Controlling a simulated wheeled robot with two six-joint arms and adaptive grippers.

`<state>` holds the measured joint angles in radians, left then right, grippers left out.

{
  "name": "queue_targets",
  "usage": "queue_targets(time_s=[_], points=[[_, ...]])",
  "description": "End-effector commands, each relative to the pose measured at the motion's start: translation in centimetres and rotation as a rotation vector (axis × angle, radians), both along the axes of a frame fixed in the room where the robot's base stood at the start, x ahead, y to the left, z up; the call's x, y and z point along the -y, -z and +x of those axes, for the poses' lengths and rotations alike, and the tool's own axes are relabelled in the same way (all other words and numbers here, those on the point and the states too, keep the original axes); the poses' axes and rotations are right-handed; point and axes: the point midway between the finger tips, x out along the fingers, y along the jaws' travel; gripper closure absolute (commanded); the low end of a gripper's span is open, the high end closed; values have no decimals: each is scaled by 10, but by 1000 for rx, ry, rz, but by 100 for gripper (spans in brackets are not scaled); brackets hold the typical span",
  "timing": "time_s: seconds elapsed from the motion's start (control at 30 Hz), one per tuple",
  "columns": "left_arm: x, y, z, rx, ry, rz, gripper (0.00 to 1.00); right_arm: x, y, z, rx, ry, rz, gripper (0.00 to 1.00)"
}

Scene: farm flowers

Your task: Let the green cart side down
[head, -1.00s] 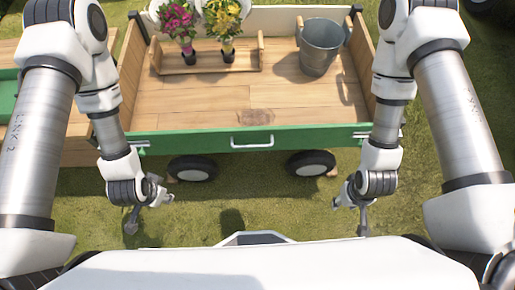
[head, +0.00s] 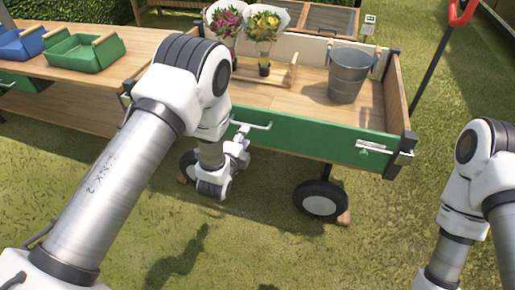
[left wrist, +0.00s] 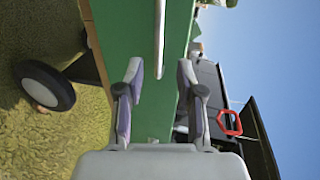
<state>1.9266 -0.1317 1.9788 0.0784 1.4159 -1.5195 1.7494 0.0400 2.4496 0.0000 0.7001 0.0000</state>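The green cart side (head: 310,135) stands upright along the near edge of the wooden cart. It also shows in the left wrist view (left wrist: 115,35). Its white bar handle (head: 250,125) is partly behind my left arm; in the left wrist view the handle (left wrist: 160,40) runs upright in the picture. My left gripper (head: 243,142) is close in front of the green side, just below the handle. In the left wrist view its two fingers (left wrist: 160,70) are apart, with the handle lined up between and beyond the tips. A metal latch (head: 401,157) sits at the right corner. My right gripper is out of view.
A grey bucket (head: 348,76), a wooden rack (head: 285,75) and two bouquets (head: 263,25) are in the cart. A wooden table (head: 110,75) with green (head: 88,52) and blue trays (head: 20,43) stands left. A cart wheel (head: 320,199) is below. The grass in front is clear.

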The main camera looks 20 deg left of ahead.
Motion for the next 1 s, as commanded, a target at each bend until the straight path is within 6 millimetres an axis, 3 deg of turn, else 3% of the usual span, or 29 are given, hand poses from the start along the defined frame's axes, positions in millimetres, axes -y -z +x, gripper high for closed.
queue_targets(time_s=[0.17, 0.5, 0.77, 0.8, 0.9, 1.0], points=[[0, 4, 15, 4, 0, -2, 63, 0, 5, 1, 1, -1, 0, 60], [2, 17, 72, 2, 0, -1, 63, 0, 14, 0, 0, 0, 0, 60], [2, 17, 77, 0, 0, -1, 63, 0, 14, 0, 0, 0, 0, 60], [2, 17, 77, 0, 0, -2, 66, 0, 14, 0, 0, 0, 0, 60], [2, 17, 76, 0, 0, -2, 100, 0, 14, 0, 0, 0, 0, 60], [2, 17, 76, -1, 0, -2, 100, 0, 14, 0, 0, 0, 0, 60]])
